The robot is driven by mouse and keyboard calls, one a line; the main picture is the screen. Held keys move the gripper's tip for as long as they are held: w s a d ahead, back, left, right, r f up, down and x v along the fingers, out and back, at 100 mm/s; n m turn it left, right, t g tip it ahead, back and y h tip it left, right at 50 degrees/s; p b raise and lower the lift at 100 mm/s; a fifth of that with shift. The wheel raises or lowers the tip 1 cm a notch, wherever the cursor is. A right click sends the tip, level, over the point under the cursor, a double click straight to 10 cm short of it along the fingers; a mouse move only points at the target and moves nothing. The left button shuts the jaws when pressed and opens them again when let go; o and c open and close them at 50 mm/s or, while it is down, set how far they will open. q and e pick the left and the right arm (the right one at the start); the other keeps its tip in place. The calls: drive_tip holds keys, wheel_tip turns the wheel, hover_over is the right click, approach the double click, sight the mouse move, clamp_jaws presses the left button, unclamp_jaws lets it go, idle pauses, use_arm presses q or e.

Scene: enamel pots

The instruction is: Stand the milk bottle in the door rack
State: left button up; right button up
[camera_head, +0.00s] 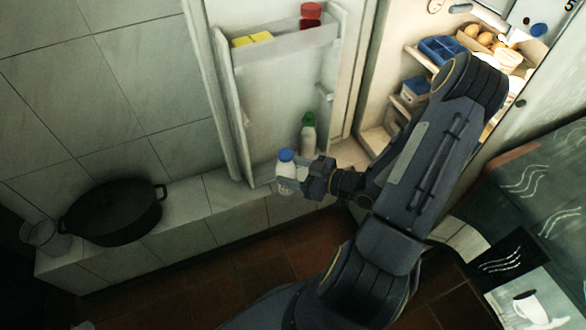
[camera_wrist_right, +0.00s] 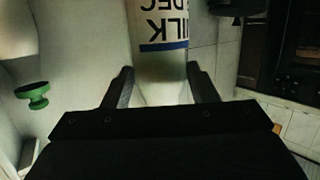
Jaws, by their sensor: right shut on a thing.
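The milk bottle (camera_head: 286,171) is white with a blue cap. My right gripper (camera_head: 300,176) is shut on it at the lower edge of the open fridge door. In the right wrist view the bottle (camera_wrist_right: 163,60), with a dark printed label and a blue band, stands between the two fingers (camera_wrist_right: 158,88). The door's lower rack (camera_head: 262,176) is just behind the bottle and partly hidden by it and the gripper. I cannot tell whether the bottle touches the rack. My left gripper is not in view.
A green-capped bottle (camera_head: 308,134) stands in the lower door rack, right of the milk. A black pot (camera_head: 115,211) and glass jar (camera_head: 45,238) stand on the ledge at left.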

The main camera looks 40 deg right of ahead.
drive_tip(key=w+d+f+b, duration=0.2)
drive_tip(key=w+f+b, duration=0.1)
drive_tip(key=w, duration=0.8)
drive_tip(key=shift+w+f, duration=0.4)
drive_tip(key=shift+f, duration=0.2)
idle(0.8)
idle(0.3)
drive_tip(key=o, duration=1.7)
drive_tip(key=shift+c, duration=0.2)
drive_tip(key=shift+d+f, duration=0.1)
drive_tip(key=shift+s, duration=0.1)
